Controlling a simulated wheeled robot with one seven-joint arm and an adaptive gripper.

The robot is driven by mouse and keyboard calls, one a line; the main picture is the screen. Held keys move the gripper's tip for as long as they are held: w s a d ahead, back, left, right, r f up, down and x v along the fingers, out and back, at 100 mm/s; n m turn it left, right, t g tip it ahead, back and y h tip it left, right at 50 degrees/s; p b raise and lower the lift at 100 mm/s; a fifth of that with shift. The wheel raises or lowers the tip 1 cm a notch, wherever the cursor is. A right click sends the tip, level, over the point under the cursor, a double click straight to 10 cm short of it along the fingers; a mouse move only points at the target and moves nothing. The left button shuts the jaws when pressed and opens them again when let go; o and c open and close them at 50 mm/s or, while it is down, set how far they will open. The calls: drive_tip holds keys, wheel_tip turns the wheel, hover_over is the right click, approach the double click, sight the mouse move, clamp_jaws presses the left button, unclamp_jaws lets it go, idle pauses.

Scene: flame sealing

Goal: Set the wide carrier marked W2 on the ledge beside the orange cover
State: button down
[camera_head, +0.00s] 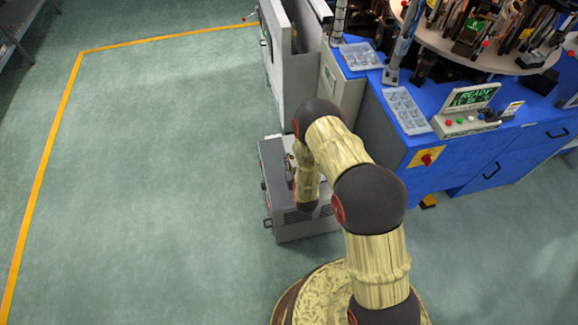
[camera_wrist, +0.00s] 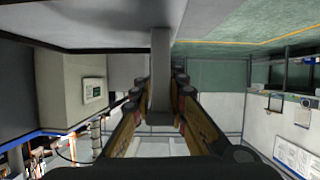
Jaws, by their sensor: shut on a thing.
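In the wrist view my gripper (camera_wrist: 161,84) is shut on a plain grey upright bar (camera_wrist: 160,62). The bar meets a large pale grey surface at the top of that view, and I cannot tell what it belongs to. In the head view my arm bends down over a low grey cabinet (camera_head: 284,228), and the arm hides most of the gripper and whatever it holds. I cannot make out a W2 mark, the wide carrier, the ledge or the orange cover in either view.
A tall grey unit (camera_head: 290,62) stands behind the low cabinet. A blue workbench (camera_head: 385,150) to the right bears clear trays (camera_head: 405,110), a READY display box (camera_head: 468,112) and a crowded round table (camera_head: 460,45). Open green floor (camera_head: 150,170) lies left, with a yellow line.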

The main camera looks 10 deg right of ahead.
drive_tip(key=shift+w+a+f, duration=0.25)
drive_tip(key=shift+w+f, duration=0.25)
drive_tip(key=shift+w+a+f+b, duration=0.15)
drive_tip(key=shift+f+b, duration=0.85)
drive_tip(key=shift+f, duration=0.7)
drive_tip(key=shift+f, duration=0.15)
drive_tip(key=c, duration=1.7)
unclamp_jaws()
drive_tip(key=shift+c, duration=0.2)
